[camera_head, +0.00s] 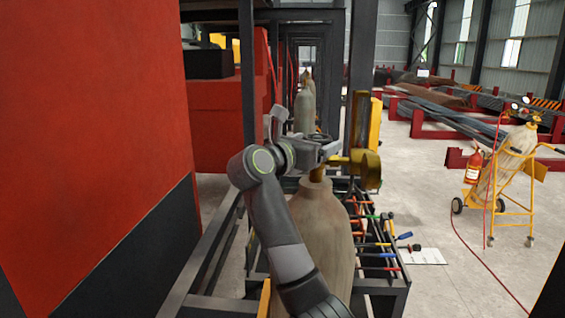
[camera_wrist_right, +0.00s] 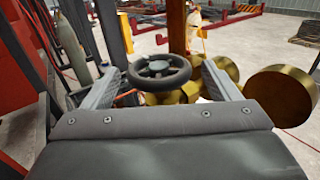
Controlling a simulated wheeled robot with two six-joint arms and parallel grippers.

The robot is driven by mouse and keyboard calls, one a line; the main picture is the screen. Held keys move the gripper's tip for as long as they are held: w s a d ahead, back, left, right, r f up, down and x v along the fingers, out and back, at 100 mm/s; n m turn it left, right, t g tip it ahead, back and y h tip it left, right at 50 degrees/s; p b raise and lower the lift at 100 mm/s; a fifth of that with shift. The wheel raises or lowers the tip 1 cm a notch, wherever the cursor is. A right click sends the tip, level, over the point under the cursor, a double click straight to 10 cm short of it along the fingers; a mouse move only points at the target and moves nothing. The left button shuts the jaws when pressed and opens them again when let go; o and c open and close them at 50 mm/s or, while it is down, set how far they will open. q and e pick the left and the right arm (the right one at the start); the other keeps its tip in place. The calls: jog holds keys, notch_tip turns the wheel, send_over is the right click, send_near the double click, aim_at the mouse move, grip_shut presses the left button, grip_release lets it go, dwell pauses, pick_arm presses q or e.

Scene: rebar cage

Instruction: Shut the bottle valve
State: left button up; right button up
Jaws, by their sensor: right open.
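A tall grey-beige gas bottle (camera_head: 322,232) stands upright in front of me, with a brass valve (camera_head: 366,168) on top. In the right wrist view the valve's black round handwheel (camera_wrist_right: 160,72) sits between the two fingers of my right gripper (camera_head: 318,148), with brass valve parts (camera_wrist_right: 268,97) behind and to the right. The right gripper is open, one finger on each side of the wheel. I cannot tell whether either finger touches it. In the head view the gripper hides the handwheel. My left gripper is not in view.
A rack with coloured-handled tools (camera_head: 375,235) stands right of the bottle. A large red panel (camera_head: 95,110) closes off the left. A yellow trolley with a bottle (camera_head: 505,165) and a fire extinguisher (camera_head: 473,166) stand at right on open floor.

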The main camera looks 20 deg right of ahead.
jog(key=b+v, duration=0.5)
jog(key=v, duration=0.9)
jog(key=shift+a+b, duration=0.25)
jog(key=shift+b, duration=0.15)
